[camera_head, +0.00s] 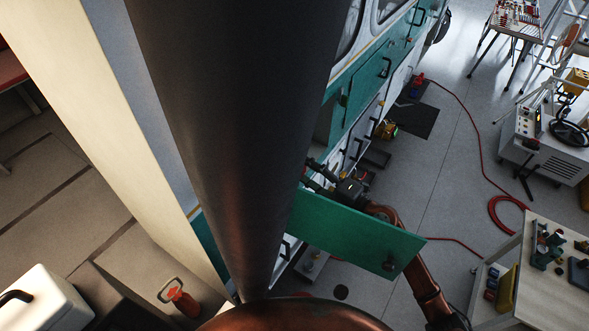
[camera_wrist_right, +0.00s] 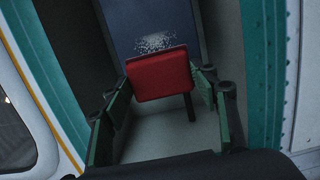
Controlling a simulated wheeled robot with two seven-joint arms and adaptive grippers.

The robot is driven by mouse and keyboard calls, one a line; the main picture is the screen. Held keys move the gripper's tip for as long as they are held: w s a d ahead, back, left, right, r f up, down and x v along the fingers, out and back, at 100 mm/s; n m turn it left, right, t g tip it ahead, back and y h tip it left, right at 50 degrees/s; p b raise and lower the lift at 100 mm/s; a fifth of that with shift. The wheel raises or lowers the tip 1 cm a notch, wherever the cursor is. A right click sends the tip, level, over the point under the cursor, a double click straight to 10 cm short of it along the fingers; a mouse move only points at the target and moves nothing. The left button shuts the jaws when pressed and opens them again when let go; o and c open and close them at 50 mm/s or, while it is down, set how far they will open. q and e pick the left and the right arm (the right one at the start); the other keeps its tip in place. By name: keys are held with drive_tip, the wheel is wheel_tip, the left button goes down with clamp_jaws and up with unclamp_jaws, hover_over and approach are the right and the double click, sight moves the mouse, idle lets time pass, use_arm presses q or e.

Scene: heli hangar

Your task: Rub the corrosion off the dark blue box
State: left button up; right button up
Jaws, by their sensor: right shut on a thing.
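The dark blue box (camera_wrist_right: 125,25) stands inside a compartment in the right wrist view. A patch of pale speckled corrosion (camera_wrist_right: 155,43) shows on its face. My right gripper (camera_wrist_right: 162,82) is shut on a red pad (camera_wrist_right: 160,76), which sits between its green fingers. The pad's upper edge lies just below the corrosion patch in the picture. I cannot tell whether the pad touches the box. In the head view my right gripper (camera_head: 345,187) is small and partly hidden at the compartment opening behind an open green door. My left gripper is not in view.
The open green door (camera_head: 350,233) hangs beside my right arm. Teal edges (camera_wrist_right: 262,70) frame the compartment. A workbench (camera_head: 545,270) with parts stands at the lower right, and a red hose (camera_head: 480,150) lies on the floor. The grey floor between has free room.

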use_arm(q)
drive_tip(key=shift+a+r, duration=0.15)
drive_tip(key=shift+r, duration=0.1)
use_arm(e)
drive_tip(key=shift+d+r, duration=0.15)
drive_tip(key=shift+r, duration=0.05)
drive_tip(key=v, duration=0.2)
drive_tip(key=shift+s+d, duration=0.15)
drive_tip(key=shift+d, duration=0.25)
use_arm(q)
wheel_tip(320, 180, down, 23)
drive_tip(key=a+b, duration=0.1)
drive_tip(key=b, duration=2.2)
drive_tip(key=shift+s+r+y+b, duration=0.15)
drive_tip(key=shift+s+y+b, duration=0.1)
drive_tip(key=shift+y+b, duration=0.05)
use_arm(e)
drive_tip(key=s+d+f+m+t+h, duration=0.1)
drive_tip(key=s+d+f, duration=0.2)
drive_tip(key=d+f, duration=0.2)
drive_tip(key=s+d+f+m+t+h, duration=0.1)
drive_tip(key=s+d+f, duration=0.3)
drive_tip(key=f, duration=0.7)
drive_tip(key=s+d+f+m+t+h, duration=0.2)
drive_tip(key=s+d+f, duration=0.1)
drive_tip(key=d+f, duration=0.4)
drive_tip(key=shift+s+f+h, duration=0.4)
drive_tip(key=shift+f, duration=0.4)
